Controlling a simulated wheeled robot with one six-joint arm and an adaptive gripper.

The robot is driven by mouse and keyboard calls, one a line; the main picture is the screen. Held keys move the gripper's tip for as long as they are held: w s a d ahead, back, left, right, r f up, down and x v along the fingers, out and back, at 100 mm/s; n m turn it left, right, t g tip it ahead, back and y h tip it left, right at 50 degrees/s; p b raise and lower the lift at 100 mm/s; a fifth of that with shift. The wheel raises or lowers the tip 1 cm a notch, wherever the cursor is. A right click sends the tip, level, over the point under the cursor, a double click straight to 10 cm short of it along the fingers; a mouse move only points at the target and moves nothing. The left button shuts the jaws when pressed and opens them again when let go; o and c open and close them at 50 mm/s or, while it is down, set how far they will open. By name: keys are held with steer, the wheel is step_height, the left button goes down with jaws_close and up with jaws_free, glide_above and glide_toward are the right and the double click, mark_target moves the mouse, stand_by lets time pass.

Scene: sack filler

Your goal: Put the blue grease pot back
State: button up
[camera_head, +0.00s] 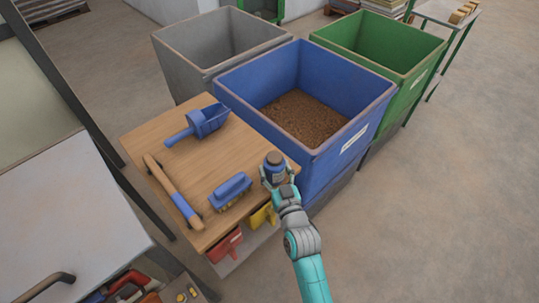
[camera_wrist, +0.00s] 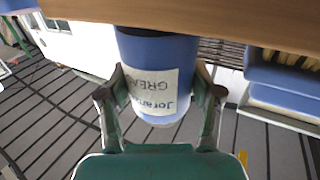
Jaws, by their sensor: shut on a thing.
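The blue grease pot (camera_head: 274,167) has a dark lid and is at the right edge of the wooden table (camera_head: 208,156) in the head view. In the wrist view the blue grease pot (camera_wrist: 158,62) shows a pale label reading GREASE, upside down. My gripper (camera_head: 276,181) is shut on the pot, with one finger on each side of it. The wrist view also shows my gripper (camera_wrist: 161,100) with both fingers against the pot's sides. I cannot tell whether the pot touches the tabletop.
On the table lie a blue scoop (camera_head: 199,122), a blue brush (camera_head: 230,192) and a wooden-handled tool (camera_head: 172,190). A blue bin (camera_head: 238,92) of brown material stands behind, between a grey bin (camera_head: 187,60) and a green bin (camera_head: 424,62). Red (camera_head: 225,246) and yellow (camera_head: 262,216) items are under the table's edge.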

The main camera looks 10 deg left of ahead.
mark_target(278, 177)
steer(key=x, duration=0.6)
steer(key=shift+f, duration=0.1)
steer(key=o, duration=1.4)
steer(key=shift+f, duration=0.1)
steer(key=v, duration=1.2)
steer(key=shift+s+d, duration=0.1)
